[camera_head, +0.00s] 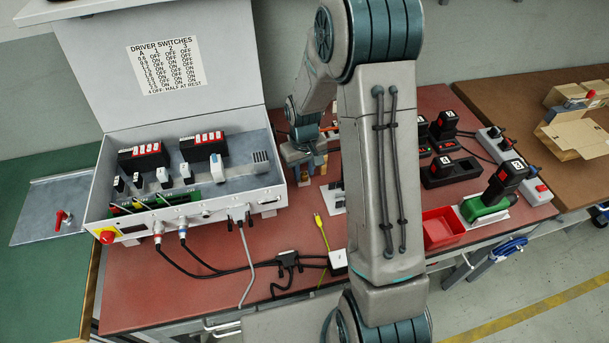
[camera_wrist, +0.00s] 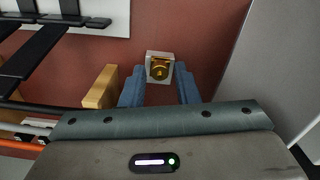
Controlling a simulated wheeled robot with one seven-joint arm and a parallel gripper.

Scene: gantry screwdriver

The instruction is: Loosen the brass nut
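The brass nut (camera_wrist: 159,71) shows in the wrist view, seated in a small pale grey square block (camera_wrist: 151,56). My gripper (camera_wrist: 160,69) points at it, with its two blue fingers apart, one on each side of the nut. The fingertips line up with the left and right sides of the block. I cannot tell how deep they reach or whether they touch it. In the head view my gripper (camera_head: 308,165) is low over the red bench, right of the grey control box. The nut cannot be made out there.
A yellow wooden block (camera_wrist: 102,88) stands just left of my fingers. Dark bars on a white plate (camera_wrist: 110,23) lie at upper left. A grey wall-like surface (camera_wrist: 285,60) rises at right. The open control box (camera_head: 190,190), cables and a red tray (camera_head: 441,228) share the bench.

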